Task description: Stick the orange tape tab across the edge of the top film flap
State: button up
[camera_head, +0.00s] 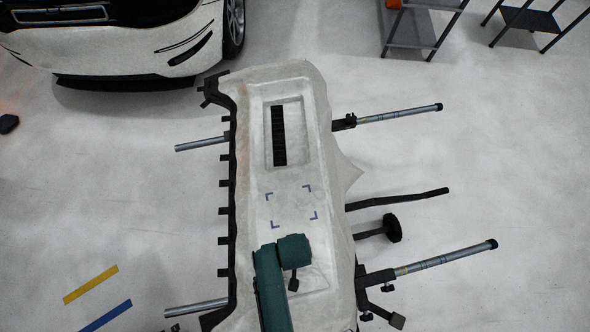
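A long panel (250,110) covered in pale, wrinkled film lies on a stand. Its film sticks out in a pointed flap (352,172) on the right side; I cannot tell whether this is the top film flap. No orange tape tab can be made out on the panel. My teal arm reaches in from the bottom over the panel's lower part. A small dark piece at its end seems to be my gripper (293,282), over the lower recess. It is too small to tell open from shut, or whether it holds anything.
Blue corner marks (290,206) frame a patch mid-panel. A black slatted strip (278,135) lies in the upper recess. Stand bars (445,257) stick out on both sides. A white car (110,35) and a shelf cart (412,28) with an orange object (394,4) stand behind.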

jog(key=shift+f, duration=0.5)
jog(key=shift+c, duration=0.5)
jog(key=shift+f, duration=0.1)
grip_shut()
dwell(0.7)
jog(key=o, duration=0.8)
grip_release()
